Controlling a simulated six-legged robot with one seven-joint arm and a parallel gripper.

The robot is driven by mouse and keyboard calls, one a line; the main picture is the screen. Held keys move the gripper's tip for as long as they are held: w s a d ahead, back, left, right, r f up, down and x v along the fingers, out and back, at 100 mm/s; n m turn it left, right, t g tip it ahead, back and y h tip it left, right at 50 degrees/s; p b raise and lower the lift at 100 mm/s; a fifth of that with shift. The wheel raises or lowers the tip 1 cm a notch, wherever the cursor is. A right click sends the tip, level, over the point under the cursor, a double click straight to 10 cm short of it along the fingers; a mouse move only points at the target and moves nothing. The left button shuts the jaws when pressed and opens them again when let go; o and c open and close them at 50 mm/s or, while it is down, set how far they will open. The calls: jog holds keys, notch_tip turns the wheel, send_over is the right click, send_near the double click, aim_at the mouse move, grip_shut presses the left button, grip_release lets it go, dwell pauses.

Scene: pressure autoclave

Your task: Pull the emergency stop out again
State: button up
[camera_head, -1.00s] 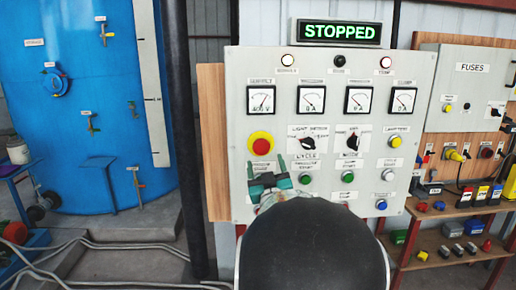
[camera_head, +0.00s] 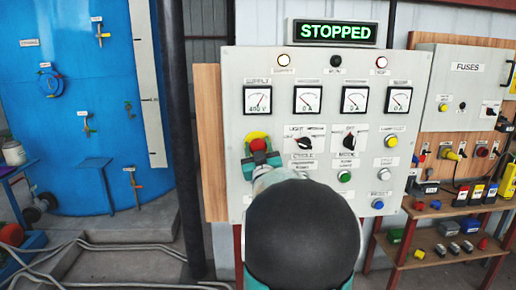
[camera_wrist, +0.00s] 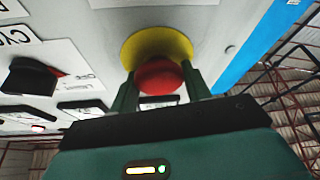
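The emergency stop (camera_head: 257,143) is a red mushroom button on a yellow round plate at the left of the grey control panel. In the wrist view the red button (camera_wrist: 160,76) sits in front of its yellow plate. My gripper (camera_head: 262,158) is at the button and covers its lower part in the head view. In the wrist view my gripper (camera_wrist: 160,90) has one finger on each side of the red head, with narrow gaps showing. It looks open around the button. Whether the button is pressed in cannot be told.
A display (camera_head: 334,32) above the panel reads STOPPED in green. A black selector knob (camera_head: 304,142) is right of the button, and a green button (camera_head: 344,176) is lower right. A dark post (camera_head: 181,140) and a blue tank (camera_head: 75,110) stand to the left.

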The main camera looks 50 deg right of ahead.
jog(key=c, duration=0.4)
jog(key=shift+s+a, duration=0.4)
jog(key=shift+a, duration=0.1)
jog(key=shift+c, duration=0.2)
jog(key=o, duration=1.4)
jog(key=shift+s, duration=0.1)
jog(key=v, duration=1.3)
jog(key=shift+a+f, duration=0.2)
jog(key=shift+a, duration=0.05)
